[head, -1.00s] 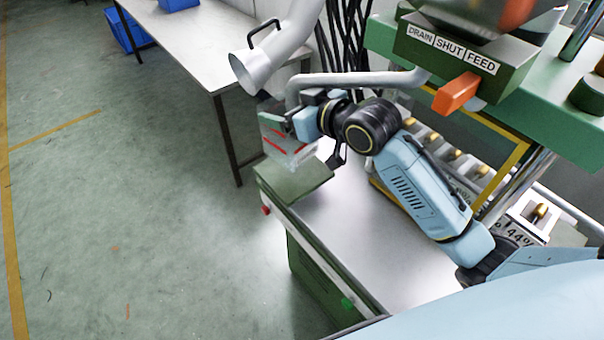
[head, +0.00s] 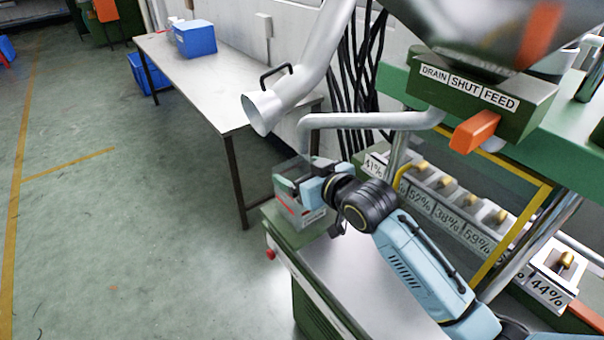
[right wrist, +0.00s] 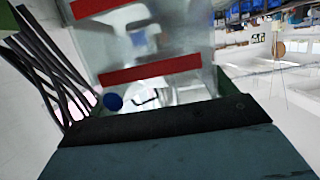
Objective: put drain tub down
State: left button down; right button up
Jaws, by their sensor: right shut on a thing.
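The drain tub (head: 302,214) is a clear, see-through container with red stripes. In the head view it is at the far left end of the bench, over a green block (head: 290,234). It looks close to upright; I cannot tell whether its base touches the block. My right gripper (head: 298,184) is shut on the tub near its top. In the right wrist view the tub (right wrist: 205,50) fills the upper middle, with two red bands, close beyond the dark gripper edge. My left gripper is not in view.
A metal spout (head: 262,110) and a bent grey pipe (head: 370,120) hang just above the tub. Percent-labelled white boxes (head: 448,212) line the machine's base. An orange lever (head: 474,132) juts from the drain/shut/feed box. A table (head: 200,70) with a blue bin (head: 195,38) stands behind.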

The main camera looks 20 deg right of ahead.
jog(key=shift+f, duration=0.1)
jog(key=o, duration=1.1)
jog(key=shift+o, duration=0.2)
jog(key=v, duration=1.2)
jog(key=shift+p, duration=0.45)
